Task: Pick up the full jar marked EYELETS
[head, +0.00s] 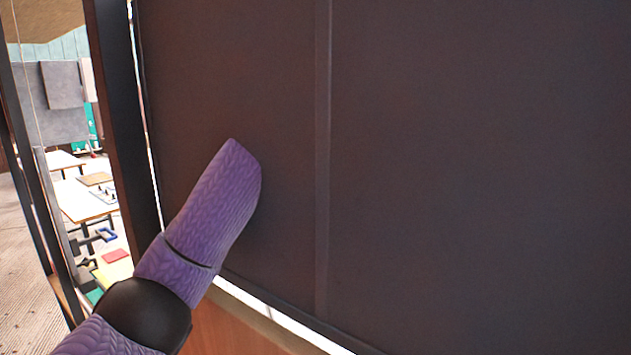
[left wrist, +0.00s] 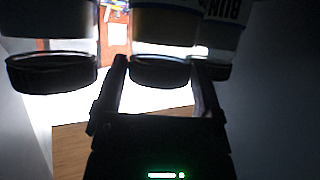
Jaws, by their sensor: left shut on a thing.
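In the left wrist view, several jars with dark lids stand side by side. The lids are at the lower end in the picture. The middle jar (left wrist: 165,42) is between the fingers of my left gripper (left wrist: 162,78), which is shut on it. Its label is too dark to read, so I cannot tell whether it says EYELETS or how full it is. A left jar (left wrist: 48,72) and a right jar (left wrist: 222,38) with a partly cut-off label flank it. In the head view only my purple left arm shows; its gripper and the jars are not visible. My right gripper is not in view.
A large dark panel (head: 480,170) fills most of the head view, close to my left arm. Dark upright posts (head: 125,110) stand at left. Beyond them are tables (head: 82,203) with small items and a wooden floor (head: 22,270). The wrist view shows a wooden surface (left wrist: 70,145).

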